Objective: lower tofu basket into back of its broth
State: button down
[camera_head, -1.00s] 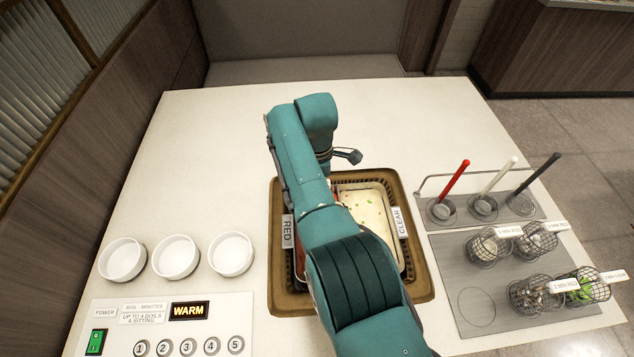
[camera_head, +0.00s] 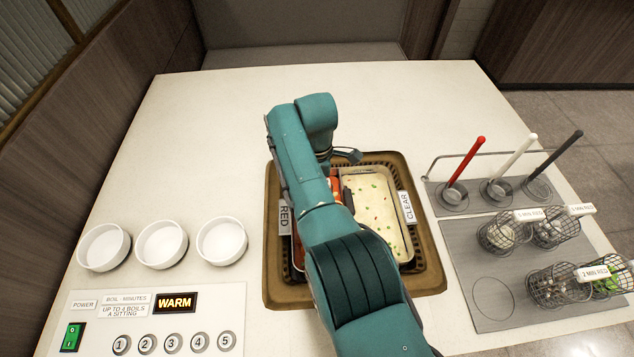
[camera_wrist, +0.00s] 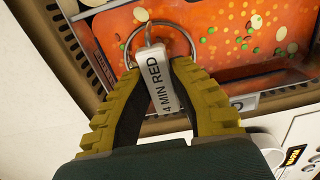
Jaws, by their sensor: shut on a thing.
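My gripper (camera_wrist: 152,72) is shut on the white tag handle of the tofu basket (camera_wrist: 162,82), which reads "4 MIN RED". A metal ring shows around the top of the handle in the wrist view. The basket's mesh body and the tofu in it cannot be made out. Behind the fingers, the red broth (camera_wrist: 215,55) fills much of the wrist view, with pale and green bits floating in it. In the head view my arm covers most of the red well and hides the gripper's hold. The "RED" label (camera_head: 285,219) shows left of my arm.
The clear broth (camera_head: 375,205) lies right of my arm in the same brown-rimmed pot (camera_head: 275,285). Several mesh baskets (camera_head: 553,287) stand on a grey mat at right, below three ladles (camera_head: 465,160). Three white bowls (camera_head: 162,243) and a lit "WARM" panel (camera_head: 175,302) are at left.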

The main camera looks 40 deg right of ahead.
jog(key=shift+f+b, duration=0.3)
jog(key=shift+b, duration=0.1)
jog(key=shift+c, duration=0.6)
grip_release()
jog(key=shift+r, duration=0.1)
dwell(0.4)
notch_tip(320, 180, up, 11)
jog(key=p, duration=1)
dwell(0.4)
